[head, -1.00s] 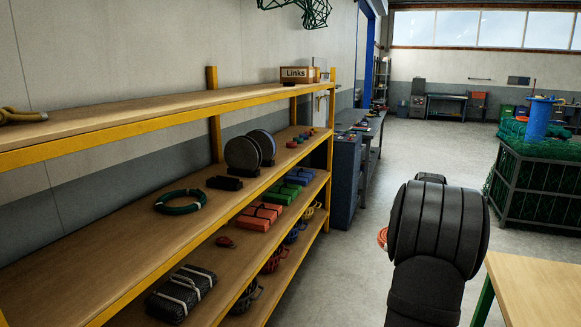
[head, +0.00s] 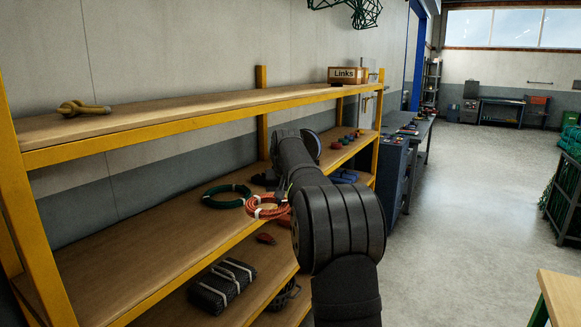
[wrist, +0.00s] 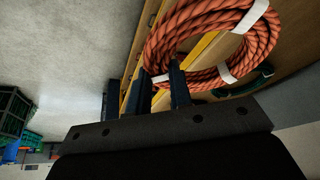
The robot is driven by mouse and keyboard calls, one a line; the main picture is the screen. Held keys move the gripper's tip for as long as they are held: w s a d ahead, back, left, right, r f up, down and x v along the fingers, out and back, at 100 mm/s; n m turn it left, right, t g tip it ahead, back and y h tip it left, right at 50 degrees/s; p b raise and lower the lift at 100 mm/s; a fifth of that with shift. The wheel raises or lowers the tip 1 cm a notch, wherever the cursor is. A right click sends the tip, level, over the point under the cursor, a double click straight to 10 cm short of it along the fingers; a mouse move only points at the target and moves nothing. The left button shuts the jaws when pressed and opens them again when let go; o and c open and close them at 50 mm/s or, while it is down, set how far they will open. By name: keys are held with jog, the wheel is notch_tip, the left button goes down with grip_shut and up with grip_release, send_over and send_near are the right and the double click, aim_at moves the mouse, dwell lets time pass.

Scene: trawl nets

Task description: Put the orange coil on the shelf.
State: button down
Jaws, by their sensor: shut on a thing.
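The orange coil (head: 268,214) is a ring of rope with white bands, and it is held in the air by the middle shelf's front edge. In the wrist view the coil (wrist: 160,45) fills the top, with the dark fingers of my gripper (wrist: 162,82) shut on its near side. In the head view my arm partly hides the gripper and the coil's right side. The yellow-framed wooden shelf (head: 150,252) has several boards. I cannot tell whether the coil touches the middle board.
A green coil (head: 226,204) lies on the middle board, left of the orange coil. A black bundle (head: 222,286) sits on the board below. The top board holds a tan shackle (head: 82,108) and a Links box (head: 347,75). The middle board's left part is bare.

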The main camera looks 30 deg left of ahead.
jog(key=s+a+r+n, duration=0.2)
jog(key=s+a, duration=0.6)
jog(key=a, duration=0.1)
jog(key=shift+y, duration=0.3)
jog(key=s+a+f, duration=0.1)
jog(key=a+f, duration=0.1)
jog(key=a, duration=0.1)
jog(key=s+a+f, duration=0.2)
jog(key=a, duration=0.1)
jog(key=s+a+f, duration=0.1)
jog(key=a+f, duration=0.1)
jog(key=a, duration=0.2)
jog(key=shift+s+f, duration=0.25)
jog(key=shift+f, duration=0.1)
jog(key=shift+s+a+f, duration=0.1)
jog(key=shift+a+f, duration=0.1)
jog(key=shift+f, duration=1.95)
jog(key=c, duration=1.7)
grip_release()
jog(key=shift+f, duration=0.2)
jog(key=shift+c, duration=0.2)
jog(key=o, duration=0.4)
jog(key=shift+o, duration=0.2)
jog(key=shift+r, duration=0.15)
